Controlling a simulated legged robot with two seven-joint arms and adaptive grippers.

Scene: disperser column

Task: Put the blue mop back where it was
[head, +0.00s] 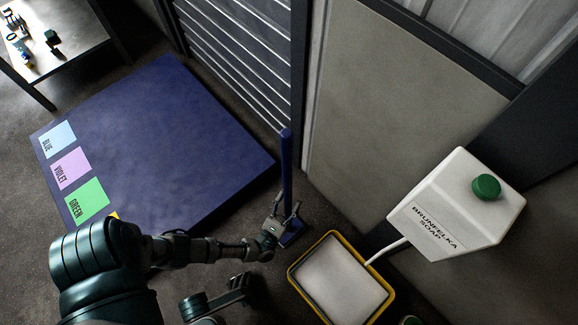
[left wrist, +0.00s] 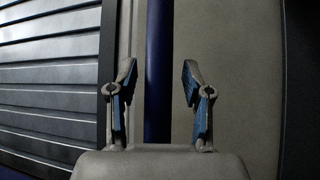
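The blue mop (head: 287,165) stands nearly upright on the floor, its dark blue handle rising beside the corner of the blue platform. Its blue base (head: 291,235) shows partly below my gripper. My left gripper (head: 287,210) is at the lower part of the handle, fingers spread on either side of it. My right gripper cannot be made out.
A yellow-rimmed tray (head: 292,270) with pale contents lies right of the mop. A white soap dispenser (head: 425,200) with a green knob is beyond it. The blue platform (head: 170,140) bears blue, violet and green labels. A table (head: 75,45) stands far left. Walls rise behind the mop.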

